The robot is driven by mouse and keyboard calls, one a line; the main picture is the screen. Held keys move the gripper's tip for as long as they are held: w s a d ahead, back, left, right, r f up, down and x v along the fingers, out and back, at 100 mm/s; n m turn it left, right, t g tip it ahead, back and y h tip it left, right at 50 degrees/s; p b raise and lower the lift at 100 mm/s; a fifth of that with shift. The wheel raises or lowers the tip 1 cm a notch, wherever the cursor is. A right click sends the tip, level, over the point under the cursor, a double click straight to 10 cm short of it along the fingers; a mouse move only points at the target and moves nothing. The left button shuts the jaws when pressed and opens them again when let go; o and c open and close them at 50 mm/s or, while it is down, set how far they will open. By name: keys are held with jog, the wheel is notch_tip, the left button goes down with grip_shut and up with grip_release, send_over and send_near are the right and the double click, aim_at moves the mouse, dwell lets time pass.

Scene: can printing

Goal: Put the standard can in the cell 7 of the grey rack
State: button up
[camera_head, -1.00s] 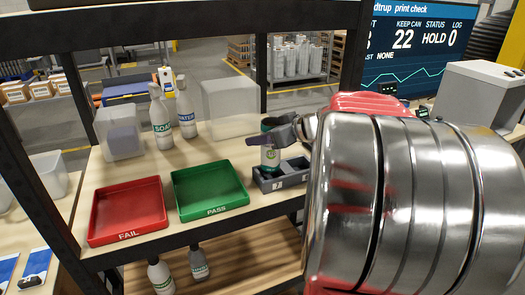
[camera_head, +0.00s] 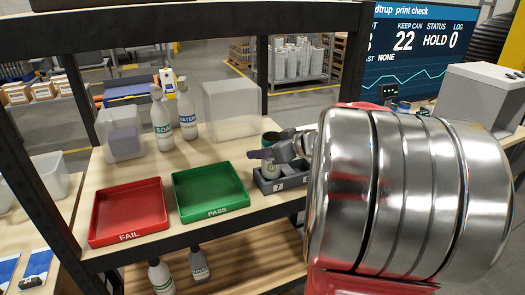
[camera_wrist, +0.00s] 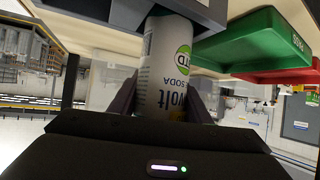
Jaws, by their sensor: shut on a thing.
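The standard can (camera_head: 271,166) is white with a green mark and stands in the left cell of the grey rack (camera_head: 267,187), whose front label looks like a 7. In the wrist view the can (camera_wrist: 163,70) appears upside down, with "volt" and "SODA" print. Its far end is hidden behind the wall of the rack (camera_wrist: 205,12), so its depth cannot be told. My gripper (camera_head: 270,154) is shut around the can's upper part; its dark fingers also flank the can in the wrist view (camera_wrist: 160,103). The rack's right cell looks empty.
The green PASS tray (camera_head: 212,211) is left of the rack, and the red FAIL tray (camera_head: 125,235) lies further left. Soap (camera_head: 162,125) and water (camera_head: 187,118) bottles and a translucent bin (camera_head: 230,108) stand behind. A black shelf post (camera_head: 262,60) rises at the back.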

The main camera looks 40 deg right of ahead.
jog(key=o, duration=1.1)
jog(key=shift+c, duration=0.2)
jog(key=v, duration=1.2)
jog(key=w+r+t+h, duration=0.1)
jog(key=w+r, duration=0.1)
jog(key=w+a+r+m+t+h, duration=0.1)
jog(key=w+r, duration=0.2)
jog(key=w+r+t, duration=0.1)
jog(key=w+r, duration=0.1)
jog(key=r, duration=0.1)
jog(key=shift+w+a+m+h, duration=0.15)
jog(key=shift+w+m+h, duration=0.2)
jog(key=shift+m+h, duration=0.05)
notch_tip(320, 180, up, 4)
jog(key=w+a+m+t+h, duration=0.1)
jog(key=w+a+m+h, duration=0.1)
jog(key=w+m+h, duration=0.15)
jog(key=s+a+f+m+g+h, duration=0.2)
jog(key=s+a+f+g, duration=0.15)
jog(key=a, duration=0.25)
jog(key=s+a+f+n+g+y, duration=0.3)
jog(key=s+a+f, duration=0.5)
jog(key=a, duration=0.3)
jog(key=s+a+f+n+g+y, duration=0.3)
jog(key=s+a+f+g+y, duration=0.1)
jog(key=s+a+f, duration=0.5)
jog(key=a+f, duration=0.1)
jog(key=a, duration=0.1)
jog(key=shift+s+a+f, duration=0.3)
jog(key=shift+a+f, duration=0.05)
